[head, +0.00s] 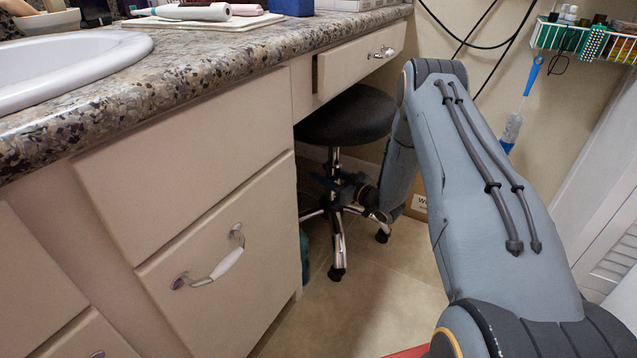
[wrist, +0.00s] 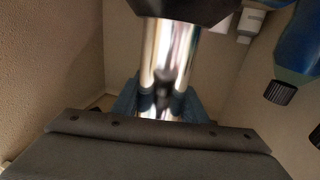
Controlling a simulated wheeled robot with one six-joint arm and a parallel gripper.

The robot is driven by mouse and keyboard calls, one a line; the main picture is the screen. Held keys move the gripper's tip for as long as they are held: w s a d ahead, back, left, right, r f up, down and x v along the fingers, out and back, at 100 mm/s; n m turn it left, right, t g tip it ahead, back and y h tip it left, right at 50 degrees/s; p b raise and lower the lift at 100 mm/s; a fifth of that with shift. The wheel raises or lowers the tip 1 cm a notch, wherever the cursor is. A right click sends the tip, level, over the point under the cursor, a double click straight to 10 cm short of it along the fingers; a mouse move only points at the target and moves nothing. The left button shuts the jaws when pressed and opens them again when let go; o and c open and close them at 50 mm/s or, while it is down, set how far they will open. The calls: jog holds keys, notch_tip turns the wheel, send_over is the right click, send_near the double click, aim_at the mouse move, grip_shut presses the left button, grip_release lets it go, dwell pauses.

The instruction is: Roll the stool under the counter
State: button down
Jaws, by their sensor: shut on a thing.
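The stool (head: 352,114) has a round black seat, a chrome post and a castered base. It stands upright beneath the counter (head: 215,62) in the knee space, under the drawer, in the head view. Its seat's right side is partly behind my arm. My gripper (head: 346,187) is shut on the stool's post, below the seat. In the wrist view the shiny post (wrist: 168,58) rises between the blue fingers, with the dark seat underside above. The back of the stool's base is hidden in shadow.
A cabinet with a white-handled drawer (head: 217,257) borders the knee space on the left. A cardboard box (head: 418,202) sits behind the stool by the wall. Black cables hang on the wall at right. The tile floor (head: 365,300) in front is clear.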

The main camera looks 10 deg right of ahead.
jog(key=s+a+b+x, duration=0.2)
jog(key=a+x, duration=0.1)
jog(key=x, duration=1.2)
jog(key=shift+w+a, duration=0.3)
jog(key=c, duration=1.1)
grip_release()
jog(key=shift+d, duration=0.1)
jog(key=p+v, duration=0.3)
jog(key=v, duration=0.4)
jog(key=shift+s+d+p, duration=0.2)
jog(key=shift+s+p, duration=0.1)
jog(key=shift+p, duration=0.1)
